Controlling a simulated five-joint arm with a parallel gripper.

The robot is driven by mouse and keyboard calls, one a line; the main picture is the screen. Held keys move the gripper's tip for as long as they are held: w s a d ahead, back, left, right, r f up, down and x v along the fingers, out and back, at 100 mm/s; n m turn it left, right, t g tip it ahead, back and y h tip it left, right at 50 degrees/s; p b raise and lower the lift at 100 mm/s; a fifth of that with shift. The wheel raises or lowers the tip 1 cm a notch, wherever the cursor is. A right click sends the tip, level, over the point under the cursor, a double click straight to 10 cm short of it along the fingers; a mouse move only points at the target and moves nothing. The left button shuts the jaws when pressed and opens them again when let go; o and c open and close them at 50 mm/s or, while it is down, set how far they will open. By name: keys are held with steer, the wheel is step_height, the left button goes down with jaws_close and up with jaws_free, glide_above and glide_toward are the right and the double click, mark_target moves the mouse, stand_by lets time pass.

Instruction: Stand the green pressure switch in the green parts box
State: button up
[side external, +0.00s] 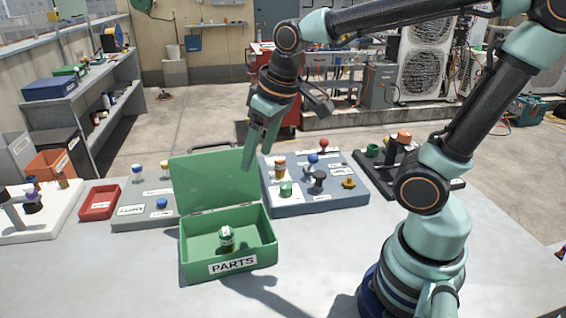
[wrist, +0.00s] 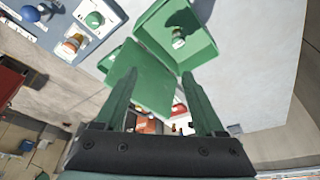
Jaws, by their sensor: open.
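The green parts box (side external: 230,267) stands on the table with its lid (side external: 215,178) open, leaning up at the back. A small green cylinder with a pale band, apparently the green pressure switch (side external: 227,238), stands upright inside the box on its floor. The wrist view shows the switch (wrist: 178,38) in the box (wrist: 205,42), beyond the fingers. My gripper (side external: 258,150) is open and empty, raised above and behind the box near the lid's upper right corner. In the wrist view my gripper (wrist: 159,78) has its fingers well apart, with the lid between and beyond them.
A blue-grey board (side external: 325,201) with several coloured parts lies right of the box. A grey board (side external: 140,218) and a red tray (side external: 99,203) lie left. A black stand (side external: 415,180) is at the back right. The front of the table is clear.

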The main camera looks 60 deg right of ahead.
steer(key=shift+m+t, duration=0.4)
steer(key=shift+t, duration=0.5)
steer(key=shift+s+d+r, duration=0.2)
steer(key=shift+s+d, duration=0.1)
steer(key=shift+s, duration=0.25)
steer(key=shift+s+d+r, duration=0.25)
steer(key=shift+s+d, duration=0.1)
steer(key=shift+s, duration=0.25)
steer(key=shift+s+d+r, duration=0.2)
steer(key=shift+s+d, duration=0.1)
steer(key=shift+s, duration=0.25)
